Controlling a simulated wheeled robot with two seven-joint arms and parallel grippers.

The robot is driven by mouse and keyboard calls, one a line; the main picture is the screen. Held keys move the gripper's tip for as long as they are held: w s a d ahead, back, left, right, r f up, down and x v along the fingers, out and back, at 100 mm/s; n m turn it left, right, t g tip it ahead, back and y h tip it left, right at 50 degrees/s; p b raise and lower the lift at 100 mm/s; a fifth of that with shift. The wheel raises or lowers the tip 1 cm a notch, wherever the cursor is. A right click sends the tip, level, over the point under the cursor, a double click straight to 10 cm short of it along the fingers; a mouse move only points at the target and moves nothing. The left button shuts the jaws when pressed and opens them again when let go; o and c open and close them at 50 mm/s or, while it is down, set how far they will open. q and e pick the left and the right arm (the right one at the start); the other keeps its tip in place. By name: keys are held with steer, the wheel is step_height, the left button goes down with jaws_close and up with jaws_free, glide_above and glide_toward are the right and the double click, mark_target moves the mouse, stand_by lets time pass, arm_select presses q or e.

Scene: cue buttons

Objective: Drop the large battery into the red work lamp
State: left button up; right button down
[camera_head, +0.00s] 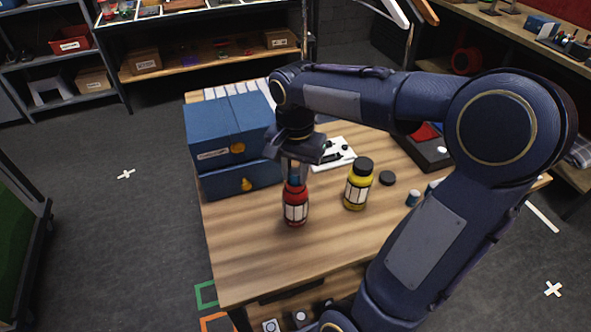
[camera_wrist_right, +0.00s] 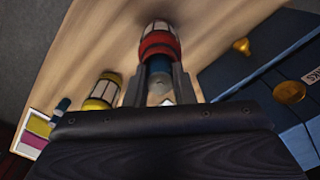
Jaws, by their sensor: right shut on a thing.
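The red work lamp (camera_head: 295,208) stands upright on the wooden table, its top without a black cap. My right gripper (camera_head: 294,166) is directly above it, pointing down and shut on a blue battery (camera_head: 294,180). In the right wrist view the battery (camera_wrist_right: 158,68) sits between the two fingers (camera_wrist_right: 158,88), in line with the red lamp (camera_wrist_right: 159,42). The battery's lower end meets the lamp's top; I cannot tell how far it is inside. My left gripper is not in view.
A yellow lamp (camera_head: 357,186) with a black cap stands to the right. A loose black cap (camera_head: 388,178) and small teal batteries (camera_head: 413,198) lie beyond it. Blue drawer boxes (camera_head: 228,138) stand close on the left. The table front (camera_head: 260,260) is clear.

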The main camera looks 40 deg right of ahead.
steer(key=shift+f, duration=0.2)
steer(key=c, duration=1.1)
jaws_free()
steer(key=shift+s+f, duration=0.1)
steer(key=shift+s, duration=0.05)
steer(key=shift+c, duration=0.2)
step_height(320, 180, up, 8)
steer(key=shift+r, duration=0.2)
steer(key=s+a+f+n+t+y, duration=0.2)
steer(key=s+a+f+n, duration=0.2)
steer(key=s+a+n, duration=0.1)
steer(key=s+a+f+n+t+y, duration=0.1)
steer(key=s+a+f+n+t, duration=0.2)
steer(key=s, duration=0.5)
steer(key=shift+a+f+n+t+y, duration=0.35)
steer(key=shift+a+f+n, duration=0.4)
steer(key=shift+a+n, duration=0.4)
